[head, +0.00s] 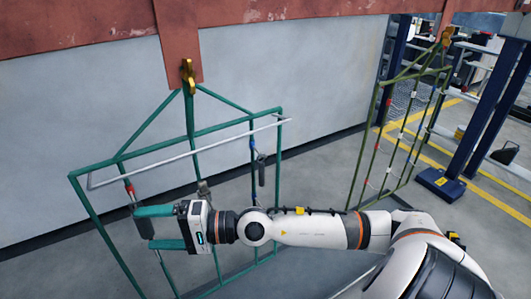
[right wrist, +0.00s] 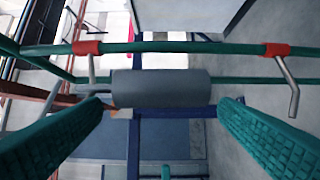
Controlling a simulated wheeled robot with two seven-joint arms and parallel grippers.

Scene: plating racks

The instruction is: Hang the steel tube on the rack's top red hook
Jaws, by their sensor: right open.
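The rack is a green frame (head: 95,224) hung from a gold hook under a red beam. A dark grey steel tube (head: 143,222) is at its left side, just below a red-sleeved hook (head: 129,190). In the right wrist view the tube (right wrist: 160,88) lies across the picture, its left end at the bent wire of the left red hook (right wrist: 88,47); whether the wire is inside it is unclear. A bare hook (right wrist: 275,50) is at the right. My right gripper (head: 144,229) is open, its green fingers on either side of the tube with gaps. My left gripper is out of view.
Another dark part (head: 261,173) hangs on the rack's right side. A second green rack (head: 362,150) hangs farther right, near a blue post (head: 466,135). A grey wall (head: 80,110) stands behind. Floor between the racks is clear.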

